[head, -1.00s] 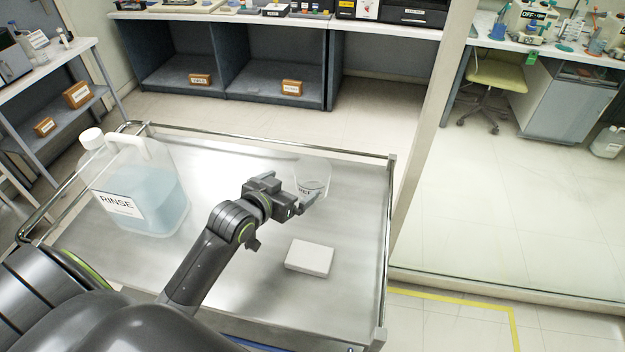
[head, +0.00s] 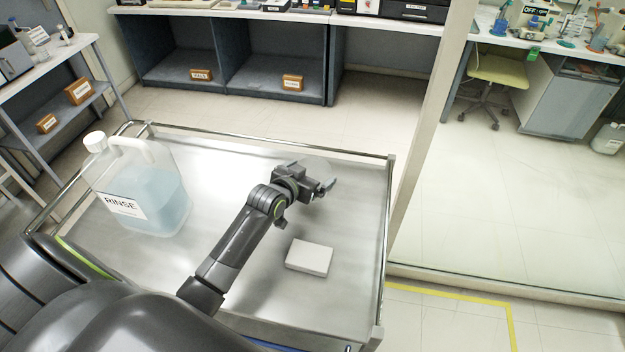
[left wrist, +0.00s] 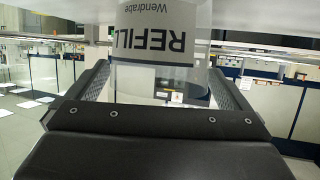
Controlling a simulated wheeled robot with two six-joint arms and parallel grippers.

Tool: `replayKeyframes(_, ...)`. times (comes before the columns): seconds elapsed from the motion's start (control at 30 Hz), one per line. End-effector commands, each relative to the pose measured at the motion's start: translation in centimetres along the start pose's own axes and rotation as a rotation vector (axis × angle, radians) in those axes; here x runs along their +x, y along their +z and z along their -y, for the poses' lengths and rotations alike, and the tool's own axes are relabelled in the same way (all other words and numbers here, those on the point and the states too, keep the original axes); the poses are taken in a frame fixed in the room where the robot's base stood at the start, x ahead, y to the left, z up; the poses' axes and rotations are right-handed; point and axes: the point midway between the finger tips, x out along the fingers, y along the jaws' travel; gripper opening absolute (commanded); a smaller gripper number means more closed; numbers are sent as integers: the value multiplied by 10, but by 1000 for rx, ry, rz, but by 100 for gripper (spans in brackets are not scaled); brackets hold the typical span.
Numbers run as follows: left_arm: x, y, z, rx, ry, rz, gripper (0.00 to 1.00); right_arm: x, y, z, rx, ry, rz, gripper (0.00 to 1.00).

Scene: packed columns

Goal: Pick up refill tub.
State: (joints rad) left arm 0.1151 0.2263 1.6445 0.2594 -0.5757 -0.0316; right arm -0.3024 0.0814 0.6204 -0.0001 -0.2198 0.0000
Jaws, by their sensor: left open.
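The refill tub is a clear tub with a grey and white label reading REFILL, upside down in the left wrist view (left wrist: 155,38). In the head view the refill tub (head: 320,166) stands on the steel cart top, mostly hidden behind my gripper; only a faint clear upper part shows. My left gripper (head: 314,182) is open at the tub, and in the left wrist view its two fingers (left wrist: 160,85) stand on either side of the tub. I cannot tell whether they touch it. My right gripper is not in view.
A large RINSE jug (head: 150,195) stands at the left of the cart (head: 220,165). A flat white box (head: 309,257) lies just in front of the gripper. A metal rail (head: 270,148) edges the cart. The cart's middle left is clear.

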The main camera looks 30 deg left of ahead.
Motion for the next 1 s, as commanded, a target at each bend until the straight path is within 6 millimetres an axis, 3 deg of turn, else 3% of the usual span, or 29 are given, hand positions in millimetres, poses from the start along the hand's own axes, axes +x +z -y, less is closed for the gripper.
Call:
replayKeyframes(0.2, 14, 0, 0, -1, 0, 1, 100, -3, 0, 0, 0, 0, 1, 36)
replayKeyframes(0.47, 15, 1, 0, -1, 0, 1, 100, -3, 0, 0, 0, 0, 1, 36)
replayKeyframes(0.73, 15, 1, 0, -1, 0, 1, 65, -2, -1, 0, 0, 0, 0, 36)
replayKeyframes(1.0, 14, -2, 0, 0, 0, -1, 65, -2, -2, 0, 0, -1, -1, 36)
